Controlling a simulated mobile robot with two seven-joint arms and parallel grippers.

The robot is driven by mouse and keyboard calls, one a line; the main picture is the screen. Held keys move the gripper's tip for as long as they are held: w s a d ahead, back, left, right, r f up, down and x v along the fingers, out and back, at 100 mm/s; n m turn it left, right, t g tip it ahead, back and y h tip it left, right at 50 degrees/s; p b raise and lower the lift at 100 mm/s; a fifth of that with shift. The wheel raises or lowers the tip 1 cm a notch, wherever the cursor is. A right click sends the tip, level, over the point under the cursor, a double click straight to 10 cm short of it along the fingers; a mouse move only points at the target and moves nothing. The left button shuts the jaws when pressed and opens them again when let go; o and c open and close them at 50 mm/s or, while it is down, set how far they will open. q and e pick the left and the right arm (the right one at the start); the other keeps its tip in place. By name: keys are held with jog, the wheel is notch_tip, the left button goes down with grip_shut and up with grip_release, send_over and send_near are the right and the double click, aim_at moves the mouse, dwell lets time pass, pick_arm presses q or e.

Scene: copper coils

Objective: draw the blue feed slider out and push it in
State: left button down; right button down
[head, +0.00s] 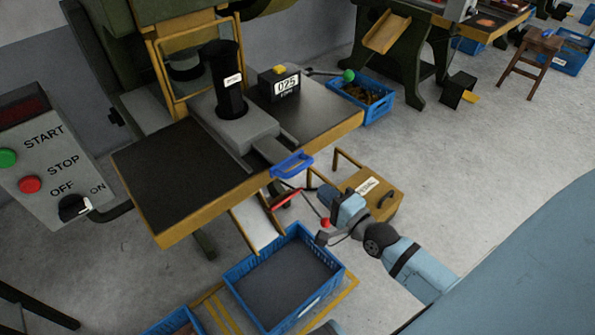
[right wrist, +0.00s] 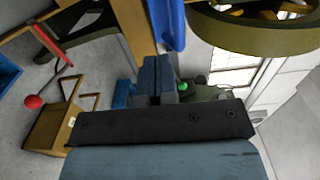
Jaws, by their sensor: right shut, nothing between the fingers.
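The blue feed slider handle (head: 292,165) sits at the front edge of the press table, at the end of a grey metal bar (head: 268,149) that runs back to the block under the black tube (head: 226,80). My right gripper (head: 331,194) is below and to the right of the handle, apart from it. In the right wrist view my right gripper's fingers (right wrist: 157,75) are shut with nothing between them. The blue handle (right wrist: 169,24) shows just beyond their tips. My left gripper is not in view.
A red-handled lever (head: 287,199) with a red ball (head: 325,222) is close to my right gripper. A wooden box (head: 381,200) stands behind it. A blue crate (head: 338,276) is on the floor below. A control panel (head: 48,160) is at the left.

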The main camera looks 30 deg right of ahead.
aim_at(291, 164)
jog(key=w, duration=0.3)
jog(key=w+b, duration=0.1)
jog(key=w, duration=0.2)
jog(key=w+a, duration=0.1)
jog(key=w, duration=0.2)
jog(key=shift+w+a+b, duration=0.1)
jog(key=shift+w+b, duration=0.15)
jog(key=shift+b, duration=0.05)
jog(key=shift+w+a, duration=0.1)
jog(key=shift+w, duration=0.3)
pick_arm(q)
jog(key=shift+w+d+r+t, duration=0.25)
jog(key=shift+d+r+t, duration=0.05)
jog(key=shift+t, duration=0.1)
pick_arm(e)
jog(key=shift+w, duration=0.1)
